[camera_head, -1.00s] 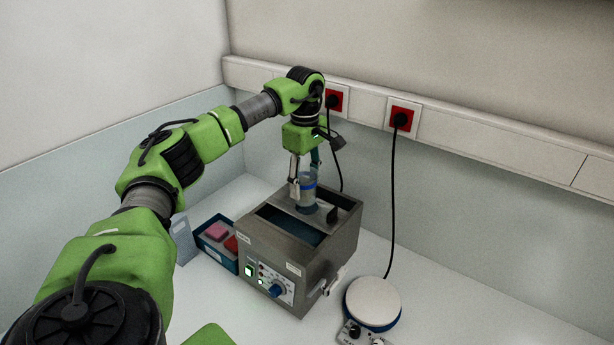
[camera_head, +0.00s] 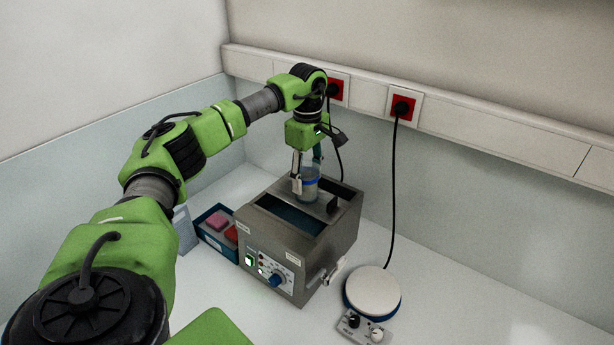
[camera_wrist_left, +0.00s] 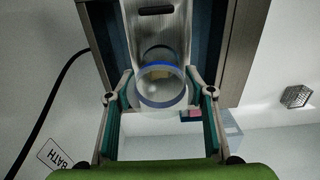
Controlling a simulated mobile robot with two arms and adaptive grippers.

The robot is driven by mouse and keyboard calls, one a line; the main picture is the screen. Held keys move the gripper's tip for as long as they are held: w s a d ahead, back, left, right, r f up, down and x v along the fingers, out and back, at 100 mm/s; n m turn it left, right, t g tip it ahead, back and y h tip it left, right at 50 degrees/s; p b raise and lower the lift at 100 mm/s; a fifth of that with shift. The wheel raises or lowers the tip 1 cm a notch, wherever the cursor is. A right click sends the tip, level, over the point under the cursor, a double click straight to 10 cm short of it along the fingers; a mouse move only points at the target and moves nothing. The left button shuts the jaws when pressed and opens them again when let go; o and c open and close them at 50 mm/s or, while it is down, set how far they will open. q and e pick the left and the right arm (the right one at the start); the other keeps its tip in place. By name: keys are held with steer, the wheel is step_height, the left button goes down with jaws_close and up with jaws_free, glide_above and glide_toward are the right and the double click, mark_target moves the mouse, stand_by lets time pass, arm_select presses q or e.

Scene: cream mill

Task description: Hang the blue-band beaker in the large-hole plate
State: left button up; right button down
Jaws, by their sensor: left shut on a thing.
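The beaker (camera_head: 309,189) is clear with a blue band near its top. It is upright between the fingers of my left gripper (camera_head: 308,185), which is shut on it. In the left wrist view the beaker (camera_wrist_left: 161,86) shows between the two fingers (camera_wrist_left: 160,95). The metal plate (camera_wrist_left: 155,28) lies on top of the steel water bath (camera_head: 288,250), directly under the beaker. The beaker's lower end appears to be within a hole of the plate; its depth and contact with the rim cannot be told. My right gripper is not in view.
The bath's front part is open beside the plate. A blue tray (camera_head: 212,243) with pink and red items stands left of the bath. A round white-topped hotplate (camera_head: 373,292) stands at the right. Cables hang from red wall sockets (camera_head: 403,107). The table at far right is clear.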

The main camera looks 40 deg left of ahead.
arm_select(q)
steer(key=shift+s+r, duration=0.1)
steer(key=shift+f, duration=0.2)
stand_by(0.4)
steer(key=shift+f+b, duration=0.3)
steer(key=shift+f, duration=0.3)
stand_by(0.4)
steer(key=shift+f, duration=0.25)
stand_by(0.4)
steer(key=shift+f, duration=0.5)
steer(key=shift+f+b, duration=0.3)
steer(key=shift+b, duration=0.05)
steer(key=shift+f, duration=0.4)
